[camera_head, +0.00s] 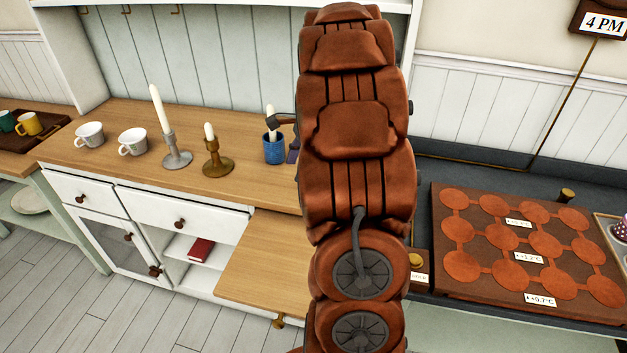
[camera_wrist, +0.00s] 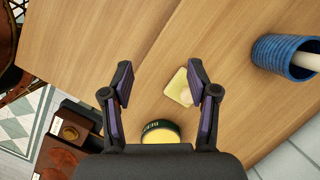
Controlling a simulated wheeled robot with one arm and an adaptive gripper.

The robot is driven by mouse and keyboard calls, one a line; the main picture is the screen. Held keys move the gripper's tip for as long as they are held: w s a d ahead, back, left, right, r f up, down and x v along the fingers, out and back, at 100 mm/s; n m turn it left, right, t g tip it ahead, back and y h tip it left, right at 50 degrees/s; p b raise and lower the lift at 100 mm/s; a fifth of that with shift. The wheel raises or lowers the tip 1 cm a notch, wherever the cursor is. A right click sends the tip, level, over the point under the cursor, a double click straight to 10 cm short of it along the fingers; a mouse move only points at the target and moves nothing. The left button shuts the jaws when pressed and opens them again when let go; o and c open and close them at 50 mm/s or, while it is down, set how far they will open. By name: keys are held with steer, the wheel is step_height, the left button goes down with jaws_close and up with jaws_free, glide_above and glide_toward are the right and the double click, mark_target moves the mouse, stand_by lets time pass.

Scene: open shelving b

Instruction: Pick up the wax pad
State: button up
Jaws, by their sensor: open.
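The pale yellow wax pad (camera_wrist: 178,87) lies on the wooden top in the wrist view. It is a small flat piece, near my right finger. My gripper (camera_wrist: 160,70) is open, its two dark fingers with purple inner pads spread apart, with nothing gripped. The pad shows between the fingers, close to the right one, which seems to cover part of its edge. How high the fingers are above it I cannot tell. In the head view my arm hides the pad and most of the gripper.
A round dark-rimmed tin with yellow (camera_wrist: 160,133) is close below the pad. A blue ribbed cup (camera_head: 274,150) holds a candle; it also shows in the wrist view (camera_wrist: 275,55). Candlesticks (camera_head: 176,150) and white cups (camera_head: 132,141) stand left. Bare wood lies above the pad.

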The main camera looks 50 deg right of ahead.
steer(key=d+m, duration=0.1)
steer(key=d, duration=0.2)
steer(key=d+f+m, duration=0.1)
steer(key=d, duration=0.2)
steer(key=d+f+m+t, duration=0.1)
steer(key=d+m, duration=0.1)
steer(key=d, duration=0.1)
steer(key=shift+s+d, duration=0.2)
steer(key=shift+d+p+x, duration=0.2)
steer(key=shift+p+x, duration=0.65)
steer(key=shift+x, duration=1.05)
steer(key=shift+d+p+x, duration=0.15)
steer(key=shift+p+x, duration=0.7)
steer(key=shift+x, duration=1)
steer(key=shift+s+f, duration=0.1)
steer(key=shift+f, duration=0.1)
jaws_close()
